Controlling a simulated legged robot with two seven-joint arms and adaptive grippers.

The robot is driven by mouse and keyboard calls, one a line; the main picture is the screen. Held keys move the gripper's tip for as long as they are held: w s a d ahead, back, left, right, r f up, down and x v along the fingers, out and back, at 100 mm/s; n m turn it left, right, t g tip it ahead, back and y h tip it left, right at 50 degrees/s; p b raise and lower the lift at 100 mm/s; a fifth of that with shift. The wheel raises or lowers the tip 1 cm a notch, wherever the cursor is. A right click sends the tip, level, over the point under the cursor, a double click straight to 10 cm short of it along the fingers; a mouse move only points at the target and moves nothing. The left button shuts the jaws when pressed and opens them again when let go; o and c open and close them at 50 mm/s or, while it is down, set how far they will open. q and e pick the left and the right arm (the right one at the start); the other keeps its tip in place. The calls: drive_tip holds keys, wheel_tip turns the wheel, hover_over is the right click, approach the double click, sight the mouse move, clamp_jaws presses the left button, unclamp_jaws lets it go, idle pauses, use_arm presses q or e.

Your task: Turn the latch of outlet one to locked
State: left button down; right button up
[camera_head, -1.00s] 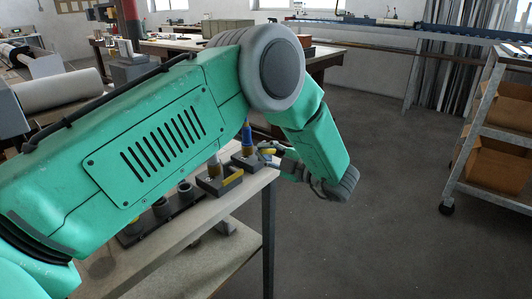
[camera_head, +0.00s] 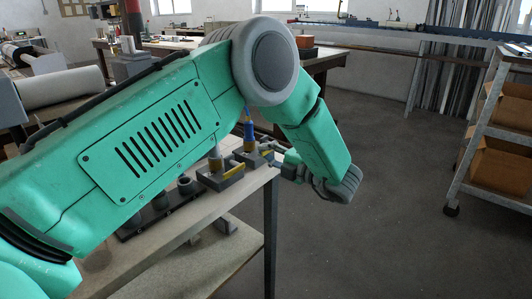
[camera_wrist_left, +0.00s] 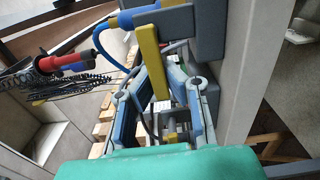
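Two dark outlet blocks stand at the bench's right end. The nearer outlet (camera_head: 213,182) bears a grey plug (camera_head: 215,158) and a yellow latch (camera_head: 234,171). The farther outlet (camera_head: 243,158) bears a blue plug (camera_head: 249,133) and a yellow latch (camera_head: 266,152). No label shows which is outlet one. My left gripper (camera_head: 275,158) is beside the farther outlet. In the left wrist view, the yellow latch (camera_wrist_left: 149,48) reaches between the fingers of my left gripper (camera_wrist_left: 162,68), which look apart; contact is unclear. The blue plug (camera_wrist_left: 126,18) is just beyond. My right gripper is out of view.
The bench top (camera_head: 190,232) carries a dark strip with round sockets (camera_head: 160,203), partly behind my left arm. A shelf cart with cardboard boxes (camera_head: 497,155) stands at the right. The floor (camera_head: 400,190) between bench and cart is clear.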

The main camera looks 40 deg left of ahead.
use_arm(q)
drive_tip(key=shift+s+d+f, duration=0.15)
drive_tip(key=shift+f, duration=0.2)
drive_tip(key=c, duration=1.6)
unclamp_jaws()
drive_tip(key=shift+o, duration=0.2)
drive_tip(key=shift+r, duration=0.15)
drive_tip(key=shift+d+r, duration=0.1)
drive_tip(key=d, duration=1.2)
drive_tip(key=shift+s, duration=0.35)
drive_tip(key=shift+a+f, duration=0.1)
drive_tip(key=shift+f, duration=0.1)
